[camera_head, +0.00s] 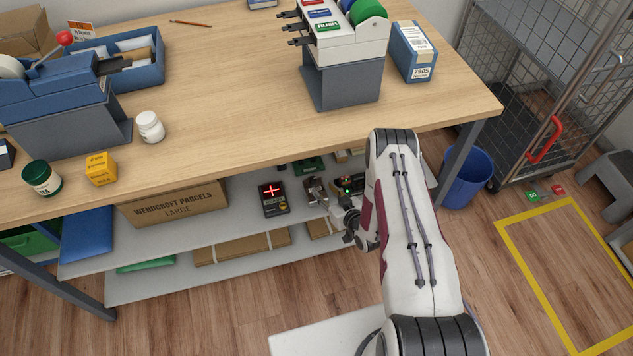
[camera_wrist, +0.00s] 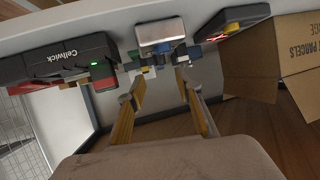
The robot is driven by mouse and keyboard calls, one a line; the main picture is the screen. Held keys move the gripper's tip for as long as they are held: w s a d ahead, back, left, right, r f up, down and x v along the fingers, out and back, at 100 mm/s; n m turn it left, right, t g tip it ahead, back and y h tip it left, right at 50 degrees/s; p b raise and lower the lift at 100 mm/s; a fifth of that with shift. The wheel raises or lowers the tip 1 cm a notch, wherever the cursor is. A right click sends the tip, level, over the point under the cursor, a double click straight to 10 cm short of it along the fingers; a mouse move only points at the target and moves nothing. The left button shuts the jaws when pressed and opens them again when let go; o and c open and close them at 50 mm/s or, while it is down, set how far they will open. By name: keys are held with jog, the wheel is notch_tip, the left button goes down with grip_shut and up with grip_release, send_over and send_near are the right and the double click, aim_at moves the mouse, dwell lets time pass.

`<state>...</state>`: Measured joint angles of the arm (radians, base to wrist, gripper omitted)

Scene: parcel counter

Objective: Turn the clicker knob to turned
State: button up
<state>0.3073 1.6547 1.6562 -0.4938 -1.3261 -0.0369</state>
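A small silver metal device, which looks like the clicker (camera_head: 316,189), stands on the upper shelf under the counter. In the wrist view the same silver device (camera_wrist: 160,32) is just ahead of my gripper (camera_wrist: 157,88). I cannot clearly make out its knob or how far the knob is turned. My gripper's two fingers are apart with nothing between them, and they appear short of the device. In the head view my gripper (camera_head: 347,216) is at the shelf's front edge, partly hidden by my arm.
A black-and-red Celwick device with a green light (camera_wrist: 62,62) sits on one side of the clicker. A black unit with a red cross display (camera_head: 272,197) and a large carton (camera_head: 175,205) sit on the other. The tabletop (camera_head: 230,80) overhangs the shelf.

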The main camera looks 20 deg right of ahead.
aim_at(314, 180)
jog(key=shift+w+a+f, duration=0.1)
jog(key=shift+w+a, duration=0.05)
jog(key=shift+w, duration=0.1)
dwell(0.3)
jog(key=shift+x, duration=3.75)
jog(key=shift+c, duration=0.3)
grip_shut()
